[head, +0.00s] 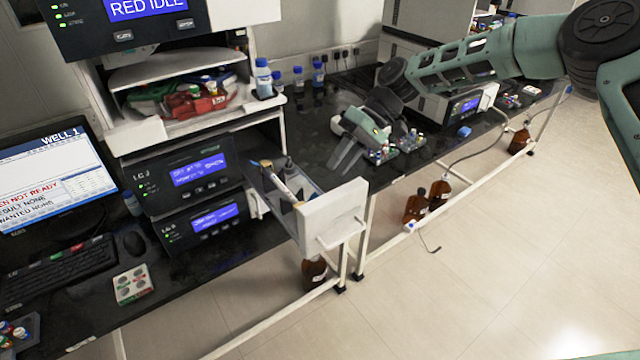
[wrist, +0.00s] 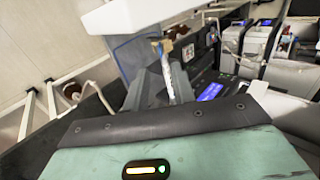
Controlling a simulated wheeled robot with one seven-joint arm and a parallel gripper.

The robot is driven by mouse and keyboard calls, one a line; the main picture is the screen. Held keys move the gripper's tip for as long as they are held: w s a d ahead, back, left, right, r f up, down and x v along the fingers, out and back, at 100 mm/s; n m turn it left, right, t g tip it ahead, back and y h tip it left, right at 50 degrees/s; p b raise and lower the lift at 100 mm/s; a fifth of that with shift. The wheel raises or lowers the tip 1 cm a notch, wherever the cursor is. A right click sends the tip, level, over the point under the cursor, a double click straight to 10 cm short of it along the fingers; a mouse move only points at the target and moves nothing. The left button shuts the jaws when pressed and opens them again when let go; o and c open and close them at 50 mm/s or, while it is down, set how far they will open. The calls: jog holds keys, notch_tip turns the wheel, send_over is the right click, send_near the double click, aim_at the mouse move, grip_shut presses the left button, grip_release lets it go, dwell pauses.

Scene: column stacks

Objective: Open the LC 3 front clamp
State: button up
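In the head view, a drawer (head: 330,215) with a white front panel stands pulled out from the left instrument stack. The unit beside it (head: 190,175) has a blue display and a small label that may read LC 3. A slim column (head: 276,180) lies in the drawer tray, with fittings around it. The front clamp is too small to make out surely. My gripper (head: 340,165) is above the bench, right of and behind the drawer, touching nothing visible. Its two fingers look apart and empty.
A second instrument (head: 465,108) stands further right. Brown bottles (head: 415,207) stand under the bench. A monitor (head: 50,180), keyboard (head: 60,270) and button box (head: 133,284) are at left. The floor in front is clear.

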jog(key=p+x, duration=0.2)
jog(key=x, duration=0.6)
jog(key=shift+s+a+f+p, duration=0.1)
jog(key=shift+f+p, duration=0.05)
jog(key=shift+p, duration=0.25)
grip_shut()
